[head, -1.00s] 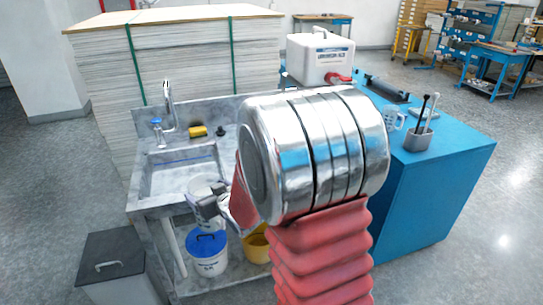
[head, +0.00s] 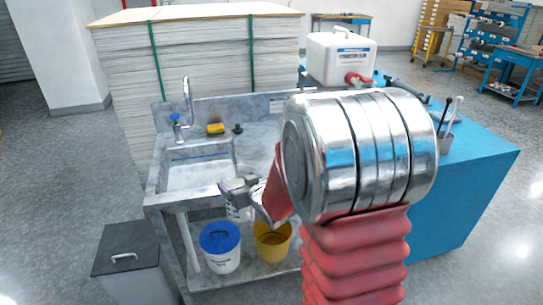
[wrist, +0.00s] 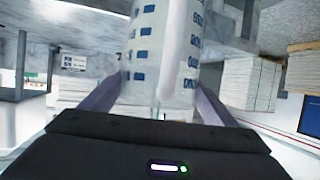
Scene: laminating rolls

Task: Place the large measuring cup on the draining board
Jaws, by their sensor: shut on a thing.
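The large measuring cup (wrist: 150,45) is clear with blue printed markings and fills the upper middle of the wrist view. My gripper (wrist: 160,92) is shut on it, with one finger on each side. In the head view my gripper (head: 240,188) is in front of the sink unit's front edge, and part of the cup (head: 236,212) shows below it. The draining board (head: 258,138) is the grey marbled top right of the sink basin (head: 196,172). My arm hides its right part. The cup is apart from the board.
A yellow sponge (head: 215,129) and a dark stopper (head: 238,128) lie behind the basin near the tap (head: 187,105). A blue-lidded bucket (head: 220,247) and a yellow bucket (head: 272,242) stand below. A grey bin (head: 128,255) is at left, a blue cabinet (head: 465,190) at right.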

